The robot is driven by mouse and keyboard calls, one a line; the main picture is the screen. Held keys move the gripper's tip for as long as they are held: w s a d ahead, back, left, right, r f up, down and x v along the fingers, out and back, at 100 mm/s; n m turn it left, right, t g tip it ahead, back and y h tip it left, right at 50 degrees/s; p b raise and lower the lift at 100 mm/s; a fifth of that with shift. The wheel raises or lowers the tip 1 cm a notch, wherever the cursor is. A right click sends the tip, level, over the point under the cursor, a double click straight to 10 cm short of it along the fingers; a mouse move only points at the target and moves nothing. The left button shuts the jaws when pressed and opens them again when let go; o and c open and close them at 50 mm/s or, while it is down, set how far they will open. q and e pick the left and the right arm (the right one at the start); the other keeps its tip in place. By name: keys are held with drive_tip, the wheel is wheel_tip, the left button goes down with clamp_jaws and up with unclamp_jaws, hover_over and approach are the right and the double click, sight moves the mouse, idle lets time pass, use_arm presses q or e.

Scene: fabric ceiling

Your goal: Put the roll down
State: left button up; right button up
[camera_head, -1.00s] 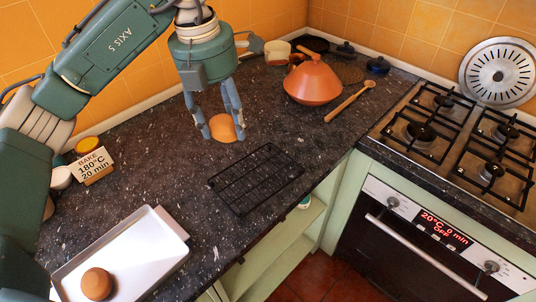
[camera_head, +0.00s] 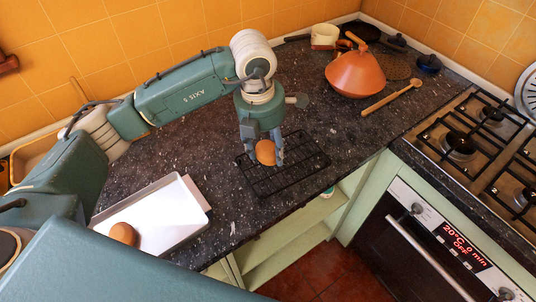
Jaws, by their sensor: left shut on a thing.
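A round orange-brown roll (camera_head: 265,152) is between the fingers of my left gripper (camera_head: 263,158), which is shut on it. The gripper points down over the black wire rack (camera_head: 296,178) on the dark counter. The roll is over the rack's back left part; I cannot tell whether it touches the wires. A second brown roll (camera_head: 123,233) lies on the white baking tray (camera_head: 176,212) at the left. My right gripper is not in view.
An orange tagine (camera_head: 355,75) stands at the back right, with a wooden spoon (camera_head: 391,98) beside it. A gas hob (camera_head: 470,145) is at the right, above an oven (camera_head: 420,240). Bare counter (camera_head: 165,150) lies left of the gripper.

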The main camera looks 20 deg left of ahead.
sight(268, 159)
use_arm(q)
wheel_tip(268, 159, down, 4)
drive_tip(key=shift+f+p, duration=0.1)
drive_tip(key=shift+p, duration=0.5)
drive_tip(key=shift+f, duration=0.4)
drive_tip(key=o, duration=1.2)
drive_tip(key=shift+c, duration=0.2)
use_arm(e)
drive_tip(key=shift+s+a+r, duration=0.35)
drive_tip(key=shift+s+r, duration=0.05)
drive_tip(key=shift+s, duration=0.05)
use_arm(q)
drive_tip(key=shift+r, duration=0.1)
